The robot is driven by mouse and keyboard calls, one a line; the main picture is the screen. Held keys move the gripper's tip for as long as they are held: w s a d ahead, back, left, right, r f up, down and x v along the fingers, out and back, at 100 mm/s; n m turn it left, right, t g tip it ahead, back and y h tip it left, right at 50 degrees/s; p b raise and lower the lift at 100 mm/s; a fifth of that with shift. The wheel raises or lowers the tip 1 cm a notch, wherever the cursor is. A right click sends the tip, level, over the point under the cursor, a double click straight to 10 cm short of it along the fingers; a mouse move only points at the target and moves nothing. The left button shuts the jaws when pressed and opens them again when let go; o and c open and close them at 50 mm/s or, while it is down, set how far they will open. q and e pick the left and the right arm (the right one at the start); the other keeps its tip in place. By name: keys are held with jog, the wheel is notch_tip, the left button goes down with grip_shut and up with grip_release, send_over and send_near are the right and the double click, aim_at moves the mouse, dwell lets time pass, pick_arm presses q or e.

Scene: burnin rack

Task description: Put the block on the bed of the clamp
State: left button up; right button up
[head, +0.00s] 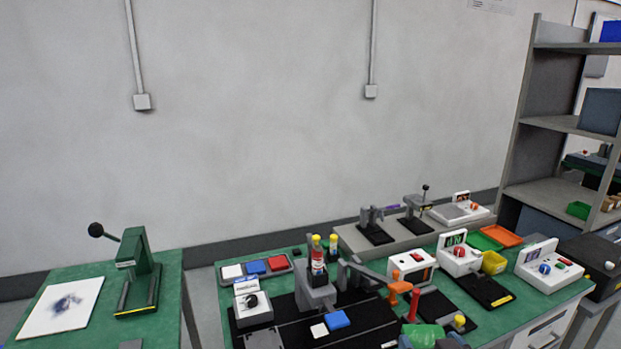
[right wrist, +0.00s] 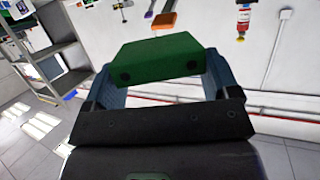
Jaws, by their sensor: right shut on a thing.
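A green block (right wrist: 155,58) is held between the two fingers of my right gripper (right wrist: 160,72) in the right wrist view. In the head view the block (head: 426,334) shows at the bottom edge, right of centre, with a little of the dark gripper (head: 445,343) beside it. A clamp with an orange handle (head: 400,287) and a red upright grip (head: 413,305) stands just behind the block on the green bench. Its bed is partly hidden, and I cannot tell its exact outline. My left gripper is not in view.
A blue block (head: 337,319) lies on the black mat. Control boxes (head: 461,258) crowd the right side. A second green table (head: 170,290) stands at left, across a gap.

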jog(key=shift+s+f, duration=0.15)
jog(key=shift+f, duration=0.1)
jog(key=shift+w+r, duration=0.2)
jog(key=shift+r, duration=0.1)
jog(key=shift+w+a+r+n+y, duration=0.25)
jog(key=shift+w+r+n+y, duration=0.15)
jog(key=shift+w+r, duration=0.45)
jog(key=w+a+f+n+g+y, duration=0.2)
jog(key=w+f+n+y, duration=0.3)
jog(key=w+f, duration=0.3)
notch_tip(320, 180, down, 4)
jog(key=shift+a+r+y, duration=0.1)
jog(key=shift+a+y, duration=0.55)
jog(key=shift+y, duration=0.25)
